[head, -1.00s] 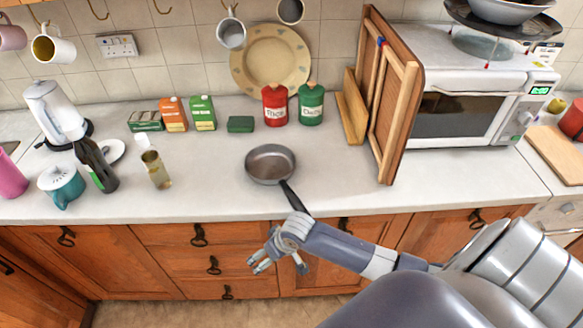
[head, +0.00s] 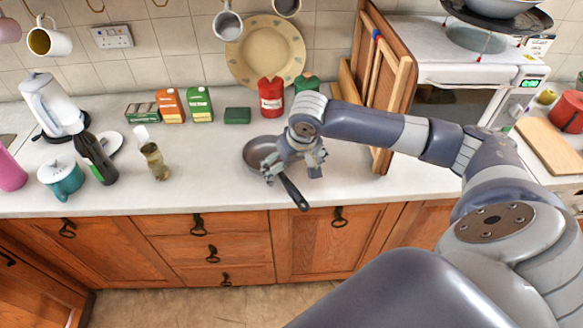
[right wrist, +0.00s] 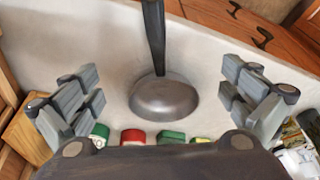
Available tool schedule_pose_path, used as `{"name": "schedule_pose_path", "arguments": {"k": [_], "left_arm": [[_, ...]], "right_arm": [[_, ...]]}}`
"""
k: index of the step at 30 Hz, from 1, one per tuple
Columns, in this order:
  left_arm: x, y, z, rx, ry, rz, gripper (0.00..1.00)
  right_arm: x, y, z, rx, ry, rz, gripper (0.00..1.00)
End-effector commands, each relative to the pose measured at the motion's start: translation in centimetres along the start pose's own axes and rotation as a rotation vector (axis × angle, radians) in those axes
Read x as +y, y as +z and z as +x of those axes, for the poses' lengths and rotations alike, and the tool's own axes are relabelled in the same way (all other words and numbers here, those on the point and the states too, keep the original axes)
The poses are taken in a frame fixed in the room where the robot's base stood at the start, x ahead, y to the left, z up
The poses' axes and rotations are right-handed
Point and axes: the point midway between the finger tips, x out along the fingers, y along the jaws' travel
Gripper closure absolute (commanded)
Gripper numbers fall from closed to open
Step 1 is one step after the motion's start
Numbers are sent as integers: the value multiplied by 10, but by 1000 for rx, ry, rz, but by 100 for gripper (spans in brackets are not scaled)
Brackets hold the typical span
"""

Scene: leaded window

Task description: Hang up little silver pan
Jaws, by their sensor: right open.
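The little silver pan (head: 258,150) lies on the worktop with its black handle (head: 295,194) pointing to the front edge. My right gripper (head: 294,172) is open above the pan and hides part of its bowl and handle. In the right wrist view the pan (right wrist: 165,98) sits between the two spread fingers, which do not appear to touch it, with its handle (right wrist: 153,35) running to the top of the picture. Wall hooks (head: 96,6) show at the top of the head view. My left gripper is not in view.
Behind the pan stand red (head: 271,98) and green (head: 306,84) canisters and a small green box (head: 237,116). A wooden rack (head: 383,95) and a microwave (head: 450,105) stand to the right. A hanging mug (head: 227,24) is above.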

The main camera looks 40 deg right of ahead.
Motion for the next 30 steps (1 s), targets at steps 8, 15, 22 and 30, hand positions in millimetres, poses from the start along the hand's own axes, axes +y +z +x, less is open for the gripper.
{"name": "schedule_pose_path", "arguments": {"k": [8, 15, 22, 30], "left_arm": [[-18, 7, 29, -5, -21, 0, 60], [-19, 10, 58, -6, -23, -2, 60], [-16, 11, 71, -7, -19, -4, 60], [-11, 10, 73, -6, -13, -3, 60]], "right_arm": [[1, 2, 27, -1, 1, 3, 0], [0, 2, 52, 1, 0, 2, 0], [0, 1, 71, -2, 0, 2, 0], [0, 0, 94, 0, 0, 1, 0]]}}
